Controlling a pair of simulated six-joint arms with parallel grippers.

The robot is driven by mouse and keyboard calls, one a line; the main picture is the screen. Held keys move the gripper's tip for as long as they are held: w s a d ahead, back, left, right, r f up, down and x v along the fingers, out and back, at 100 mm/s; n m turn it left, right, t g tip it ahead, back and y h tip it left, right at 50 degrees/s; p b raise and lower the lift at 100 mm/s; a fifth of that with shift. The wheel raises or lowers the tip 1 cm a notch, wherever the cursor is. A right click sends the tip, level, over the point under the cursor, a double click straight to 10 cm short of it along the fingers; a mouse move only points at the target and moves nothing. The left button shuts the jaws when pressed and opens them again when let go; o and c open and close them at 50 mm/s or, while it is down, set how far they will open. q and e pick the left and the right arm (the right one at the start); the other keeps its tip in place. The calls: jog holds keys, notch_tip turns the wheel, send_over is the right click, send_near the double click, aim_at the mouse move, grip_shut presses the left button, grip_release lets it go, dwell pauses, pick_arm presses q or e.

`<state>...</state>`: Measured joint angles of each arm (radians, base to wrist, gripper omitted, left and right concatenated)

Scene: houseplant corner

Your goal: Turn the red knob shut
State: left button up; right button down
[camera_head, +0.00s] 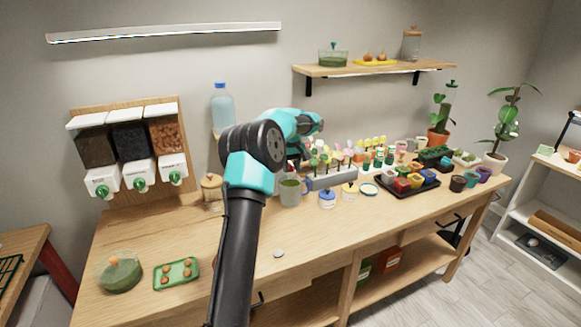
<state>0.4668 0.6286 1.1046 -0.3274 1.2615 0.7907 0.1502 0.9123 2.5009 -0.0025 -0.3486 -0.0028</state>
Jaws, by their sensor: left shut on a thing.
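The red knob does not show; my left arm covers the part of the scene beside the blue-capped water bottle (222,108), which stands on a small wooden support at the wall. My left arm rises from the bottom, bends at a large black joint and folds back over the bench. My left gripper (297,150) is mostly hidden behind these links, above the back of the bench. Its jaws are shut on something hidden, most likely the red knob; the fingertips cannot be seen. My right gripper is not in view.
Dispensers with green knobs (140,184) hang at the left. A green mug (291,191), small jars and a grey planter crowd the bench right of my arm. A black tray (405,185) holds coloured pots. The wooden bench (330,235) is mostly clear in front.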

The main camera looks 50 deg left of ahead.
aim_at(291, 165)
pick_arm(q)
jog(key=shift+n, duration=0.4)
jog(key=o, duration=0.9)
notch_tip(291, 165, up, 17)
jog(key=shift+r, duration=0.2)
dwell(0.4)
dwell(0.5)
